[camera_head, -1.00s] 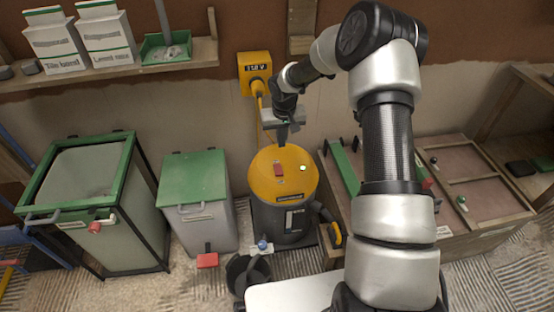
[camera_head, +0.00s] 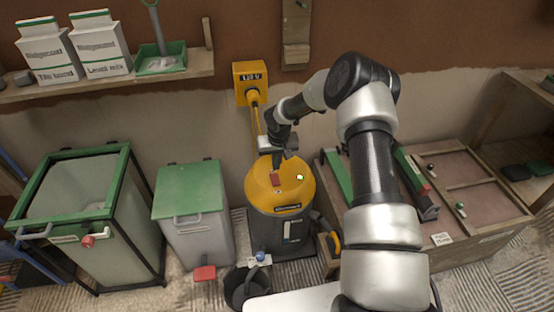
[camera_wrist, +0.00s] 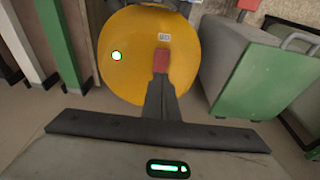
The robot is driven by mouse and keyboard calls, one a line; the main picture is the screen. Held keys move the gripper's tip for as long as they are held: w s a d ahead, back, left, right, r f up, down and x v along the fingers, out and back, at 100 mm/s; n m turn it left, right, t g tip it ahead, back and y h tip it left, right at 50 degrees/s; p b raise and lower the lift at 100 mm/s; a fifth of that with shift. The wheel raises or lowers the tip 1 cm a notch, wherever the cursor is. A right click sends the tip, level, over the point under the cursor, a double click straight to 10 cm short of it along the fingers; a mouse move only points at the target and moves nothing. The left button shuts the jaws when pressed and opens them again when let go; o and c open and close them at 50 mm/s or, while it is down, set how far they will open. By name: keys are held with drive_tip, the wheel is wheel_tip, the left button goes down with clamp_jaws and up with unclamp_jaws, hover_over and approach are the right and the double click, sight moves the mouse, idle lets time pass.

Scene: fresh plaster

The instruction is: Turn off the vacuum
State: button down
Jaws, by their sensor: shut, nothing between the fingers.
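The vacuum (camera_head: 287,222) stands upright against the wall, with a yellow domed lid and a dark grey body. A red rocker switch (camera_head: 276,181) sits on its lid, and it also shows in the wrist view (camera_wrist: 161,58). A round lamp (camera_head: 300,177) beside the switch glows green, also in the wrist view (camera_wrist: 116,56). My gripper (camera_head: 277,168) is shut and empty, pointing down at the lid. In the wrist view its fingertips (camera_wrist: 160,77) overlap the near edge of the switch. I cannot tell whether they touch it.
A yellow wall outlet (camera_head: 250,74) with a plug and cable is behind the vacuum. A green-lidded bin (camera_head: 192,195) stands to the left, a black bucket (camera_head: 246,287) in front. A wooden crate (camera_head: 470,200) is to the right. A shelf (camera_head: 110,80) hangs at upper left.

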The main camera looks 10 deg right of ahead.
sight(276, 183)
drive_tip(key=x, duration=0.3)
drive_tip(key=s+b+x, duration=0.1)
drive_tip(key=x, duration=0.2)
drive_tip(key=shift+s+f, duration=0.1)
drive_tip(key=shift+f, duration=0.25)
drive_tip(key=shift+s+f+b, duration=0.4)
drive_tip(key=shift+f+b, duration=0.5)
drive_tip(key=shift+b, duration=0.15)
drive_tip(key=shift+r+p, duration=0.35)
drive_tip(key=shift+p, duration=0.05)
drive_tip(key=shift+w, duration=0.1)
drive_tip(key=shift+w+r+b, duration=0.25)
drive_tip(key=shift+w+b, duration=0.2)
drive_tip(key=shift+w, duration=0.2)
drive_tip(key=shift+r, duration=0.1)
